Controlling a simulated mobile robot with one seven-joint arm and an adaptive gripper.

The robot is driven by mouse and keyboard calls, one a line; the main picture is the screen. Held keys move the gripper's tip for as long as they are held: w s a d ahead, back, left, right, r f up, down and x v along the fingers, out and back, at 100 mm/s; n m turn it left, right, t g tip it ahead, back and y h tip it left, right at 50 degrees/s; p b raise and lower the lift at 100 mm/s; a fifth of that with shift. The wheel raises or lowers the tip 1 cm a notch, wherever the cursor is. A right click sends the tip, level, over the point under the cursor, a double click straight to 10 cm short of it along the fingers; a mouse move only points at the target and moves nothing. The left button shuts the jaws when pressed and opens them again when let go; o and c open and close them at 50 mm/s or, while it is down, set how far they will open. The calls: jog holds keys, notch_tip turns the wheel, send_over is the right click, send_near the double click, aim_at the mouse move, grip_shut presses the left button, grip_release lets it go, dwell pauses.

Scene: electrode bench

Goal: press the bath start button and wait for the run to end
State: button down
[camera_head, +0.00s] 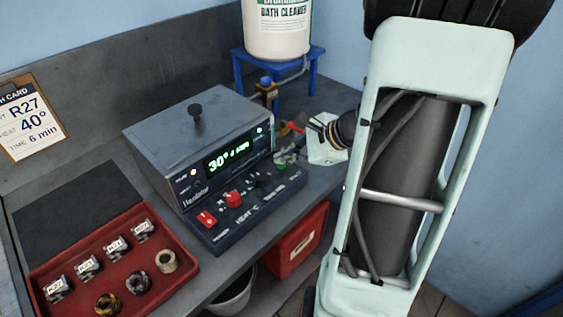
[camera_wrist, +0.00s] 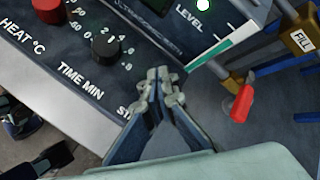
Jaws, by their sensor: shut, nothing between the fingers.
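The grey bath (camera_head: 195,140) stands on the bench with its lid on. Its green display (camera_head: 229,158) is lit and reads 30° with a dimmer, hard-to-read time beside it. The sloped panel carries a red heat dial (camera_head: 233,199), also in the wrist view (camera_wrist: 48,10), and a black time dial (camera_wrist: 105,45). A label beginning "ST" (camera_wrist: 127,110) shows beside my gripper (camera_wrist: 160,85), whose fingers are together and empty over the panel's right end. The start button is mostly hidden by the fingers in the wrist view. In the head view my gripper (camera_head: 289,156) is at that same end.
A red tap lever (camera_wrist: 243,103) and a FILL valve (camera_wrist: 302,40) stand close right of the panel. A blue stand (camera_head: 278,62) holds a bath cleaner tub (camera_head: 277,28). A red tray (camera_head: 190,268) with labelled parts lies front left. A red bin (camera_head: 295,244) is below the bench.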

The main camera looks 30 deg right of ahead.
aim_at(284, 165)
jog(key=shift+r+p, duration=0.45)
jog(key=shift+r, duration=0.35)
notch_tip(284, 165, up, 5)
jog(key=p, duration=0.4)
dwell(0.5)
